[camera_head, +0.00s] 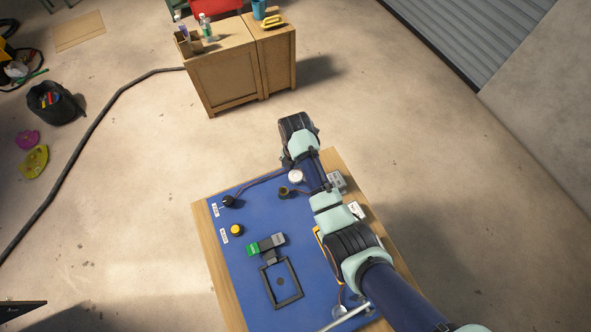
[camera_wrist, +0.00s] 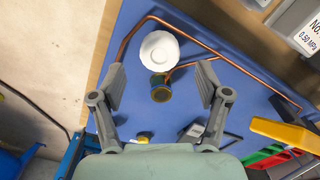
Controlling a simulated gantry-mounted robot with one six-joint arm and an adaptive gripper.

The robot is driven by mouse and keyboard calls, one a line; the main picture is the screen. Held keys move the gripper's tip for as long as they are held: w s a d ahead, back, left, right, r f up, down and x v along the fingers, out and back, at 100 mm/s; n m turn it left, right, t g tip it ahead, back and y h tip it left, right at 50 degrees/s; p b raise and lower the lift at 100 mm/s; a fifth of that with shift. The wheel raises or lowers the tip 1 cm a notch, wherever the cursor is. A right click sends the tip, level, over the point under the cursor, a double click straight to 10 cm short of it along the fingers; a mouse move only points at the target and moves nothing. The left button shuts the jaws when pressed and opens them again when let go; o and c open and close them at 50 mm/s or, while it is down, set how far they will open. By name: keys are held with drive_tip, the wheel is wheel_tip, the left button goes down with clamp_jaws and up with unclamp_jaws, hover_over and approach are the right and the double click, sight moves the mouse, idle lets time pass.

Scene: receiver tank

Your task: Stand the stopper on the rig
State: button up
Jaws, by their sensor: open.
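The rig is a blue panel (camera_head: 241,268) on a wooden-edged table, also in the wrist view (camera_wrist: 240,95). I cannot tell for sure which part is the stopper. A short brass-coloured round piece with a dark top (camera_wrist: 161,88) stands at a copper pipe, beside a white round gauge (camera_wrist: 159,50); the head view shows the brass piece (camera_head: 284,191) and the gauge (camera_head: 295,176) too. My gripper (camera_wrist: 163,78) is open and empty, its fingers on either side of the brass piece in the wrist view, with no visible contact. The arm hides my gripper in the head view.
A black knob (camera_head: 228,201), a yellow button (camera_head: 237,230), a green-and-grey block (camera_head: 265,245) and a black frame (camera_head: 282,284) occupy the panel's left and front. A yellow object (camera_wrist: 285,133) is at the wrist view's right. A wooden cabinet (camera_head: 230,82) stands beyond.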

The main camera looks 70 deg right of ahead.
sight(295, 176)
wheel_tip(295, 176, up, 8)
drive_tip(key=shift+p, duration=0.45)
drive_tip(key=w+a+r+m+t+h, duration=0.1)
drive_tip(key=w+a+r+m+t, duration=0.25)
drive_tip(key=w+a, duration=0.45)
drive_tip(key=w+a+r+m+t+h, duration=0.25)
drive_tip(key=w+a+r, duration=0.2)
drive_tip(key=a, duration=0.45)
drive_tip(key=a+r+m+t+y, duration=0.1)
drive_tip(key=a+r+m+t, duration=0.1)
drive_tip(key=a, duration=0.5)
drive_tip(key=s+a+r+m+t+y, duration=0.1)
drive_tip(key=a+r+m+t, duration=0.1)
drive_tip(key=a+r+m, duration=0.2)
drive_tip(key=a+r+m+t+y, duration=0.1)
drive_tip(key=a+r+m+t, duration=0.1)
drive_tip(key=a+r, duration=0.5)
drive_tip(key=a, duration=0.4)
drive_tip(key=shift+s+r+m+t, duration=0.3)
drive_tip(key=shift+r+m+t, duration=0.05)
drive_tip(key=shift+m+t, duration=0.05)
drive_tip(key=shift+y, duration=0.25)
